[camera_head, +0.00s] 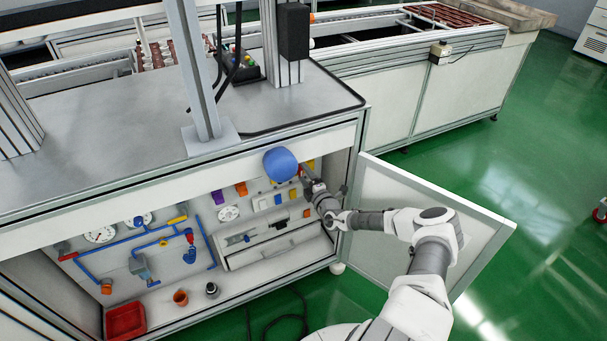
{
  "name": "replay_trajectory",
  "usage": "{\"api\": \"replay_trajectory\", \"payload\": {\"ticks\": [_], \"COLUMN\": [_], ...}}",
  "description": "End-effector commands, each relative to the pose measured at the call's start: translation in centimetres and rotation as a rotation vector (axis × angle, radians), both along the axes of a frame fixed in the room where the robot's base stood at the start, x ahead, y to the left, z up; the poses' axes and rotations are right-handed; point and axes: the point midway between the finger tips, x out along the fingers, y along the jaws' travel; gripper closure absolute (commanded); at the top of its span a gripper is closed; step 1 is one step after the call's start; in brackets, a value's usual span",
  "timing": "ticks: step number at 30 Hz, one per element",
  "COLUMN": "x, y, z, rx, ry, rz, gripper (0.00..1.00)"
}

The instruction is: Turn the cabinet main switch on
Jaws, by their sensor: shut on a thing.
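The open cabinet (344,158) under the grey bench shows a white back panel with pipes, gauges and electrical parts. A small yellow and orange part, which looks like the main switch (311,164), is at the panel's upper right. My gripper (304,174) reaches in from the right, against the panel at this switch. It is shut on the switch; the fingertips are small and partly cover it, so the handle's angle cannot be told.
A blue round object (280,164) hangs at the cabinet's top edge, just left of my gripper. The open cabinet door (430,205) stands behind my arm on the right. Green floor is free at right.

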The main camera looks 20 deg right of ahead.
Motion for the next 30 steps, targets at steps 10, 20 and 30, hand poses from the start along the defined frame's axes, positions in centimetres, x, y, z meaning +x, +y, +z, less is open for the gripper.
{"api": "replay_trajectory", "payload": {"ticks": [10, 20, 30], "x": [0.0, -3.2, -11.6], "y": [0.1, -0.2, -0.4], "z": [-0.1, 0.3, 0.2], "rx": [0.002, 0.004, 0.004], "ry": [0.001, 0.002, 0.003], "rz": [0.000, -0.002, -0.001], "gripper": [0.00, 0.00, 0.00]}}
